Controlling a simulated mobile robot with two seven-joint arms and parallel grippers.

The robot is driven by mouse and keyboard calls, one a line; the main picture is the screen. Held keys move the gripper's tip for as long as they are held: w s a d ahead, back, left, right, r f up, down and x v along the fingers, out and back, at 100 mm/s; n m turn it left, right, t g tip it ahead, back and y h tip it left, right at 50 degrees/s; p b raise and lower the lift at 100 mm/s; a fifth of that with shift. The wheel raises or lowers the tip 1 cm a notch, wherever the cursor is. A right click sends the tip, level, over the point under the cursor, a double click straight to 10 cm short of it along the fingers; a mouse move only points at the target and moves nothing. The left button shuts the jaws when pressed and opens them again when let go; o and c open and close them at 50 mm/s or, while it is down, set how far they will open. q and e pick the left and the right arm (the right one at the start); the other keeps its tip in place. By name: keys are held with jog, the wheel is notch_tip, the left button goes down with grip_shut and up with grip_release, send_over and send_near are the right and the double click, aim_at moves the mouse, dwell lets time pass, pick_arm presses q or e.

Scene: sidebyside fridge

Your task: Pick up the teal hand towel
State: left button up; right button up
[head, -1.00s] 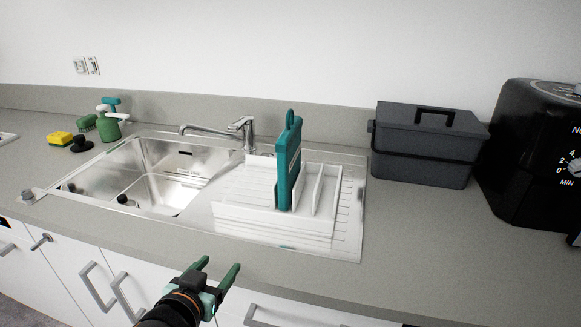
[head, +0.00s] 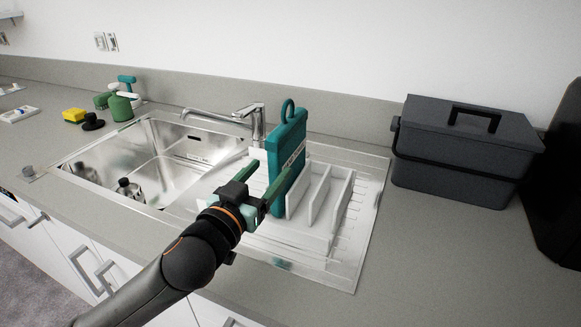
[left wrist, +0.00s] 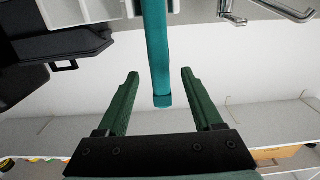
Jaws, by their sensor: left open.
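The teal hand towel (head: 287,150), folded flat with a loop at its top, stands upright in the white drying rack (head: 325,236) beside the sink. My left gripper (head: 277,178) is at the towel's near side in the head view, with its green fingers pointing toward it. In the left wrist view the towel (left wrist: 158,55) reaches down between the open fingers (left wrist: 159,78), with a visible gap on each side. My right gripper is not in view.
A metal sink (head: 160,160) with a faucet (head: 245,112) lies left of the rack. A dark grey lidded box (head: 455,155) and a black appliance (head: 562,180) stand to the right.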

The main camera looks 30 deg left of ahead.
aim_at(272, 166)
pick_arm(q)
jog(key=w+p, duration=0.1)
jog(key=w, duration=0.3)
jog(key=shift+a+r, duration=0.1)
jog(key=shift+a, duration=0.05)
jog(key=shift+w, duration=0.8)
jog(key=w, duration=0.2)
jog(key=w+p, duration=0.1)
jog(key=w, duration=0.1)
jog(key=shift+a+r, duration=0.15)
jog(key=shift+w, duration=0.3)
jog(key=c, duration=1.1)
grip_shut()
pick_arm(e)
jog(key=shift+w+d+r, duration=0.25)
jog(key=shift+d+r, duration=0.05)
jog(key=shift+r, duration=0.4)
